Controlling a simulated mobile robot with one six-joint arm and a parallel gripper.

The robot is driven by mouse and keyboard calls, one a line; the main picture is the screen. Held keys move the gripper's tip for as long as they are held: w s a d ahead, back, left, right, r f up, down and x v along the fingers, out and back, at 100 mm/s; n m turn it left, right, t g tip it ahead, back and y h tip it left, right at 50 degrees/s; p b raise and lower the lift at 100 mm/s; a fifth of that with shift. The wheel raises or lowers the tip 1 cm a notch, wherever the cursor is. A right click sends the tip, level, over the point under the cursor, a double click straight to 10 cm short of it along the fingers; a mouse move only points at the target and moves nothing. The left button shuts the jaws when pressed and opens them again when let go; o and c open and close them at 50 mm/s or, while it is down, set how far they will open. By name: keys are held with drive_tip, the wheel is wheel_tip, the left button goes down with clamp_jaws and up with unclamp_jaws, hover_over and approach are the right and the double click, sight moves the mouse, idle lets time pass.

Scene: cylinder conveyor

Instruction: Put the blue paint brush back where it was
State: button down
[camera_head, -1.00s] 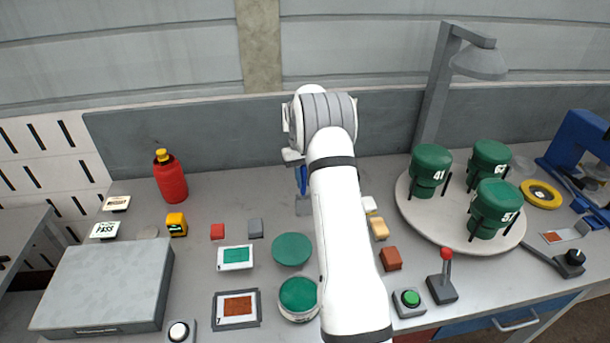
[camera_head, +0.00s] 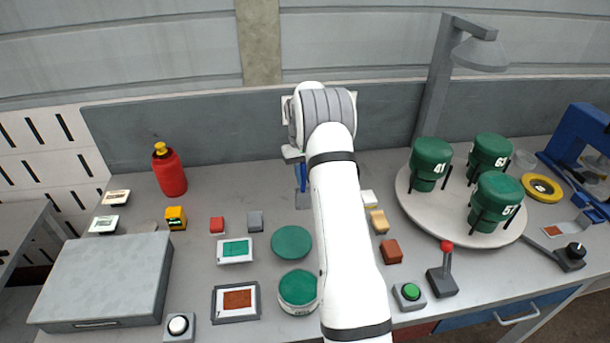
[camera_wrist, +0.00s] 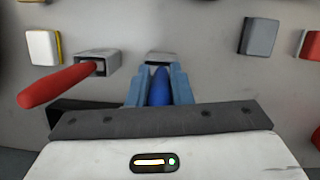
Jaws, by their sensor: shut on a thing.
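In the wrist view my gripper (camera_wrist: 160,75) has its light-blue fingers shut on the blue paint brush (camera_wrist: 159,88). The blue handle shows between the fingers. A small grey holder (camera_wrist: 160,57) lies just beyond the fingertips, in line with the brush. The brush's far end is hidden, so I cannot tell whether it is inside the holder. In the head view a blue strip (camera_head: 301,177) shows below my wrist, directly above the grey holder (camera_head: 303,201); my arm covers much of this spot.
A red-handled brush (camera_wrist: 58,86) sits tilted in a neighbouring grey holder (camera_wrist: 99,61). A grey block (camera_wrist: 259,37) and a white block (camera_wrist: 43,47) stand on either side. A red bottle (camera_head: 170,174) stands left, and a turntable (camera_head: 414,207) with green canisters stands right.

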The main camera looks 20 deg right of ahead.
drive_tip(key=shift+f, duration=0.15)
drive_tip(key=c, duration=1.2)
unclamp_jaws()
drive_tip(key=shift+c, duration=0.2)
drive_tip(key=b+v, duration=0.1)
drive_tip(key=v, duration=0.6)
drive_tip(key=shift+b, duration=0.35)
drive_tip(key=shift+r, duration=0.6)
drive_tip(key=s+a+r+t, duration=0.3)
drive_tip(key=s+a+r, duration=0.95)
drive_tip(key=s, duration=0.25)
drive_tip(key=s+a+f+t, duration=0.1)
drive_tip(key=s+a, duration=0.2)
drive_tip(key=s, duration=0.8)
drive_tip(key=s+a+f+n+t+b, duration=0.1)
drive_tip(key=s+a+f+t, duration=0.1)
drive_tip(key=s, duration=0.9)
drive_tip(key=shift+a, duration=0.55)
